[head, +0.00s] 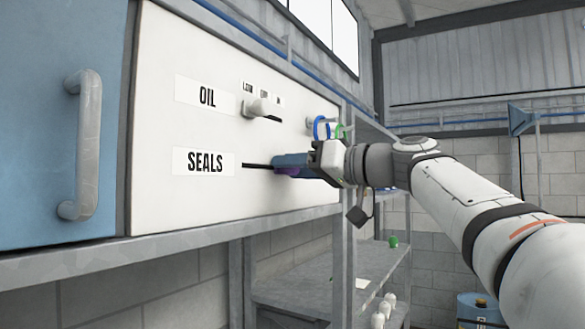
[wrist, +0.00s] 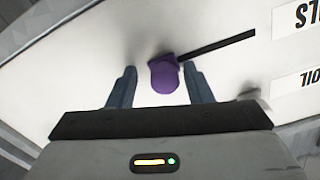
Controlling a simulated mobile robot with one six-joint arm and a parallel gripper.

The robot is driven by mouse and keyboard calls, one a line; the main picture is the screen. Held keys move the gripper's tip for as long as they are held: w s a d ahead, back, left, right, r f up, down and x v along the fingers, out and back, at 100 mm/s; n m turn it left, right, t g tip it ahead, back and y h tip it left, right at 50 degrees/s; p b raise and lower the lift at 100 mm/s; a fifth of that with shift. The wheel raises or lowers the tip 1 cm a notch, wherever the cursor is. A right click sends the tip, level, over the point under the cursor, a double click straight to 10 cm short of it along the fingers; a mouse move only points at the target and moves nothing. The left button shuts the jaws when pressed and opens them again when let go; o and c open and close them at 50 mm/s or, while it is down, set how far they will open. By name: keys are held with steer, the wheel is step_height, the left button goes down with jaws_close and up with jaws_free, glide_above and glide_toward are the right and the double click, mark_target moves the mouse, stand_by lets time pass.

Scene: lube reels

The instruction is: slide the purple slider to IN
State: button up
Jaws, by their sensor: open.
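The purple slider (wrist: 165,76) is a knob on the white panel. In the wrist view it sits between the two blue fingers of my gripper (wrist: 160,69), with gaps on both sides. My gripper is open around it. In the head view my gripper (head: 285,163) covers most of the slider, and a bit of purple (head: 287,172) shows below the fingers. The black slot (wrist: 218,45) runs from the slider toward the SEALS label (head: 205,162). In the wrist view no slot shows on the slider's other side. Any position marks for this slider are hidden or out of view.
A white knob (head: 262,107) sits in the OIL row above, under small marks. A blue cabinet door with a grey handle (head: 83,145) is at left. Blue and green rings (head: 321,127) hang just beyond my gripper. A grey shelf (head: 290,285) stands below right.

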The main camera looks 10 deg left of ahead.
steer(key=shift+d, duration=0.2)
steer(key=b+v, duration=0.2)
steer(key=v, duration=0.5)
steer(key=shift+s+d+b, duration=0.2)
steer(key=shift+b, duration=0.2)
steer(key=s+d+f+m+h, duration=0.3)
steer(key=f+h, duration=0.1)
steer(key=f, duration=0.9)
steer(key=s+d+f+m+g+h, duration=0.1)
steer(key=s+d+f+m+h, duration=0.2)
steer(key=f, duration=1.1)
steer(key=s+d+f+m+g+h, duration=0.1)
steer(key=s+d+f+m+h, duration=0.2)
steer(key=f, duration=1.1)
steer(key=s+d+h, duration=0.1)
steer(key=s+h, duration=0.1)
steer(key=h, duration=0.1)
steer(key=s+d+f+h, duration=0.1)
steer(key=s+d+f, duration=0.1)
steer(key=s+f, duration=0.1)
steer(key=s+d+f+g+h, duration=0.1)
steer(key=s+d+f, duration=0.1)
steer(key=f, duration=0.3)
steer(key=s+d+f+h, duration=0.1)
steer(key=s+d+f, duration=0.1)
steer(key=s+f, duration=0.1)
steer(key=shift+s+f+m+g+h, duration=0.3)
steer(key=shift+s+f+m, duration=0.1)
steer(key=shift+s, duration=0.15)
steer(key=shift+c, duration=0.3)
